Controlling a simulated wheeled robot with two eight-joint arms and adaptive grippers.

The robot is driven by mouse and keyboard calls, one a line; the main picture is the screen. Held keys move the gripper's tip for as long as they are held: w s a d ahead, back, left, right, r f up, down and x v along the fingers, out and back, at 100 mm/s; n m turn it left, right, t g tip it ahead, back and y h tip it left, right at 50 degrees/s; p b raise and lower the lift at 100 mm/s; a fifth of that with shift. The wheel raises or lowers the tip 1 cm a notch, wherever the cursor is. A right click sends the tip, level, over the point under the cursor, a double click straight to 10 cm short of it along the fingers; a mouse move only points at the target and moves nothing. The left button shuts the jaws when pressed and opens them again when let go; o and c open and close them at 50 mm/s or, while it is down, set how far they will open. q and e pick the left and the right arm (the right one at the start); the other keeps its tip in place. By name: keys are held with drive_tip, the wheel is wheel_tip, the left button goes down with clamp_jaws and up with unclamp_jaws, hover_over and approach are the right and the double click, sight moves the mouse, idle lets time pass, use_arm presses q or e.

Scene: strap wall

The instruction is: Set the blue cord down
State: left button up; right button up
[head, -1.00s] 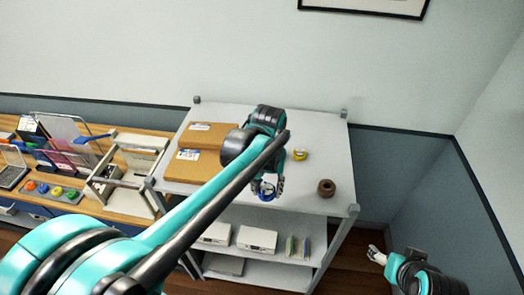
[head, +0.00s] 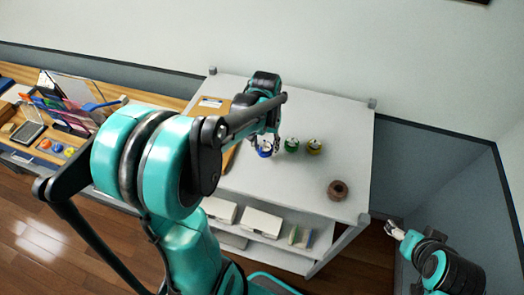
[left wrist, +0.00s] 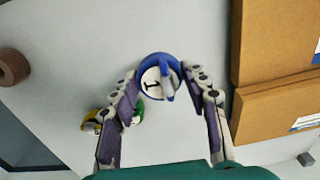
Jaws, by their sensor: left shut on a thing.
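The blue cord (head: 265,151) is a small round coil with a white centre. It is at the top surface of the grey shelf unit (head: 345,130), left of a green coil (head: 291,145) and a yellow coil (head: 314,147). My left gripper (head: 265,144) is shut on the blue cord. In the left wrist view the blue cord (left wrist: 176,66) sits between the fingertips of my left gripper (left wrist: 160,80). I cannot tell whether the cord touches the shelf top. My right gripper (head: 394,230) is low at the right, away from the shelf; its jaws are too small to read.
A brown roll (head: 337,190) stands near the shelf's front right corner. Cardboard boxes (left wrist: 278,45) lie beside my left gripper, partly hidden by my arm in the head view. The back right of the top is clear.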

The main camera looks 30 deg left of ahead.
sight(261, 160)
use_arm(q)
drive_tip(key=shift+a+f, duration=0.4)
drive_tip(key=shift+a, duration=0.3)
wheel_tip(261, 160, down, 3)
drive_tip(key=shift+f, duration=0.5)
drive_tip(key=shift+s, duration=0.1)
drive_tip(key=shift+f, duration=0.1)
drive_tip(key=o, duration=1.2)
drive_tip(key=shift+c, duration=0.2)
